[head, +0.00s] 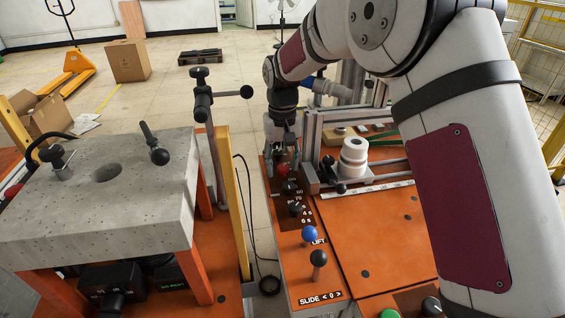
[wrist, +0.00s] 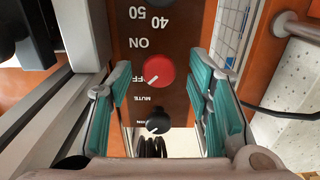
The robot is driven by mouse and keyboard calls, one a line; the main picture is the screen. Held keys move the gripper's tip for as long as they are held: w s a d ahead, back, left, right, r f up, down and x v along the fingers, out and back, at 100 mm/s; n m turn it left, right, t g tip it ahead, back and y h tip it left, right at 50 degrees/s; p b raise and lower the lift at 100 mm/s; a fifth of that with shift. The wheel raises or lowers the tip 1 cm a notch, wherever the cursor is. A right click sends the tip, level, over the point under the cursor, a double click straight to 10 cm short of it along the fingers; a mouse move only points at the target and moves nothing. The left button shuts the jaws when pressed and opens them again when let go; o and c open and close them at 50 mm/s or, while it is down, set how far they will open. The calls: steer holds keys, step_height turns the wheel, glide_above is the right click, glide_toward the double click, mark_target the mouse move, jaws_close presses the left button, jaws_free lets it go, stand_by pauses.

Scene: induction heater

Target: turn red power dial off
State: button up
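In the head view the red dial (head: 282,170) shows at the far end of the control strip, partly hidden. My gripper (wrist: 160,95) is open, with its teal finger pads to the left and right of the dial and a gap on each side. In the head view my gripper (head: 282,148) points down there.
A black MUTE knob (wrist: 158,121) is below the red dial, and another black knob (wrist: 157,10) is above. A blue-topped lever (head: 310,234) and a black-topped lever (head: 319,258) stand nearer. A white spool-shaped part (head: 353,157) is to the right, and a stone-topped table (head: 120,215) to the left.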

mark_target(283, 167)
steer(key=shift+r, duration=0.1)
step_height(283, 167, up, 12)
stand_by(0.5)
steer(key=shift+s, duration=0.1)
